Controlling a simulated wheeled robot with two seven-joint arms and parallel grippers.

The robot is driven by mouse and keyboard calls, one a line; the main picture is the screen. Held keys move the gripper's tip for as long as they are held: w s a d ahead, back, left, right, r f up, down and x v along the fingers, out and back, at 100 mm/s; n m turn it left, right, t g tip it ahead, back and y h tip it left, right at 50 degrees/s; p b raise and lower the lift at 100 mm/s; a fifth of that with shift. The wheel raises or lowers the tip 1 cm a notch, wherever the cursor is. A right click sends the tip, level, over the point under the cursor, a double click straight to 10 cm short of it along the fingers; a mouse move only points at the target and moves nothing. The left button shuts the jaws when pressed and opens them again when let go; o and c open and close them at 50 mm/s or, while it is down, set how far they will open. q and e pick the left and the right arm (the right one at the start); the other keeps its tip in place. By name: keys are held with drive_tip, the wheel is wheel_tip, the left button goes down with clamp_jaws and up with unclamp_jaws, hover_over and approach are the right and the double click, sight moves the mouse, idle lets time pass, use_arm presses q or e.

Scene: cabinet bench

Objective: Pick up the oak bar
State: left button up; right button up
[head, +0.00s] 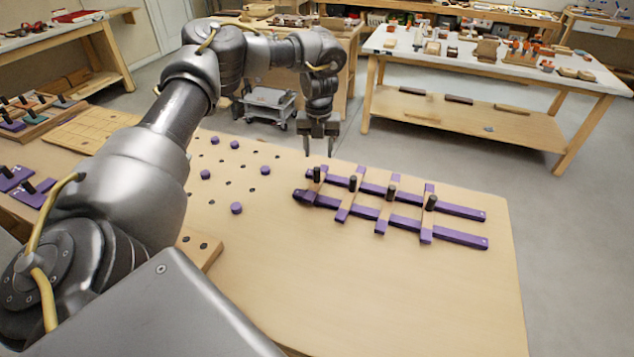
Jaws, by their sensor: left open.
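My left gripper (319,148) points down with its two fingers apart, empty, just beyond the left end of a purple frame. The frame has two long purple rails, a far one (460,211) and a near one (462,239), lying on the bench. Several tan, oak-like crossbars with purple ends lie across the rails; one shows near the left (346,205) and one near the right (427,222). Black upright pegs stand on them. I cannot tell which crossbar is the oak bar of the task. My right gripper is out of view.
The wooden bench (370,300) is clear in front of the frame. Purple knobs and dark holes lie left of it. A tan board (92,130) and trays with black-handled pieces are at the left. Other workbenches and a grey cart (270,103) stand behind.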

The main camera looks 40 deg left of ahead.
sight(317, 168)
use_arm(q)
wheel_tip(317, 168, down, 4)
drive_tip(key=shift+f, duration=0.25)
drive_tip(key=shift+s+a+f+p, duration=0.1)
drive_tip(key=shift+f+p, duration=0.35)
drive_tip(key=shift+p, duration=0.1)
drive_tip(key=f, duration=0.2)
drive_tip(key=f+p, duration=0.1)
drive_tip(key=shift+a+f, duration=0.25)
drive_tip(key=shift+f, duration=0.4)
drive_tip(key=shift+c, duration=0.2)
clamp_jaws()
